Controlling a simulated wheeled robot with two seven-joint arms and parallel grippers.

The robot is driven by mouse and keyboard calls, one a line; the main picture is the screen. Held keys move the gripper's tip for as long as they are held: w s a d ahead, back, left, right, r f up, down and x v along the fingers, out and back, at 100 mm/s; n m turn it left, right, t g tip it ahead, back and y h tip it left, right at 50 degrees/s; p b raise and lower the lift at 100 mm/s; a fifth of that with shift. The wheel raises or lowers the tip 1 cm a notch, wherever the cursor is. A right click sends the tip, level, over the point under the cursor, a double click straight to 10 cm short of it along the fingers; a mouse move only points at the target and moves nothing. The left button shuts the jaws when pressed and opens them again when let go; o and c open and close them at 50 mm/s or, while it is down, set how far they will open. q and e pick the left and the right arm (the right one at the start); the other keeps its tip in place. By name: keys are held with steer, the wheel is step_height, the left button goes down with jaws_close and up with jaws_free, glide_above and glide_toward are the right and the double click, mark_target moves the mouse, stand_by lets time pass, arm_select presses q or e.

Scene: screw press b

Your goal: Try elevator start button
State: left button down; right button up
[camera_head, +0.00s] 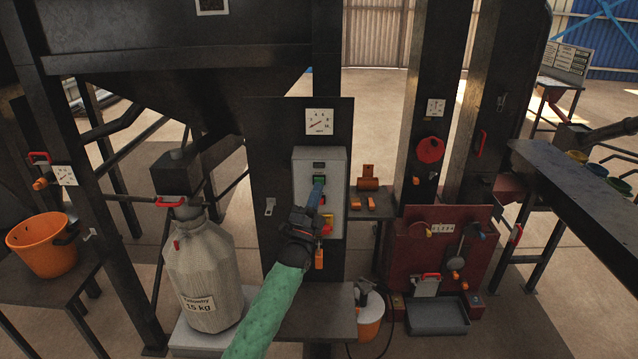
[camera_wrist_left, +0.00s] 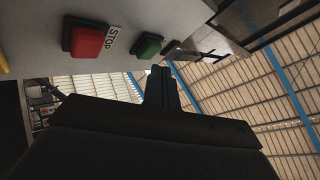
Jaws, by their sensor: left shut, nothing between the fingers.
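A light grey control box (camera_head: 305,165) is mounted on a dark upright panel in the middle of the head view. It carries a green button (camera_head: 319,178) below a small dark display. My left gripper (camera_head: 316,192) is shut and empty, its fingertips just below the green button. In the left wrist view, the closed fingertips (camera_wrist_left: 160,72) are close to the green button (camera_wrist_left: 148,46). I cannot tell whether they touch it. A red button (camera_wrist_left: 86,41) with a STOP label is beside it. The hand hides part of the box's lower front. My right gripper is out of view.
A gauge (camera_head: 319,121) is above the box. A full 15 kg sack (camera_head: 203,270) hangs at left, with an orange bucket (camera_head: 40,250) on a table farther left. A dark red machine (camera_head: 415,262) with a grey tray (camera_head: 437,317) stands at right.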

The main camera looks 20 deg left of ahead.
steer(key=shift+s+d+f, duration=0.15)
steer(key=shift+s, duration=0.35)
arm_select(q)
steer(key=shift+w, duration=0.1)
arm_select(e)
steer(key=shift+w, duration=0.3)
arm_select(q)
steer(key=shift+w+a, duration=0.1)
steer(key=shift+w, duration=0.25)
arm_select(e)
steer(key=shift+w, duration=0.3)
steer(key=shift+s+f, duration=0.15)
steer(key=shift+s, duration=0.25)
arm_select(q)
steer(key=shift+w+b, duration=0.1)
steer(key=shift+b, duration=0.2)
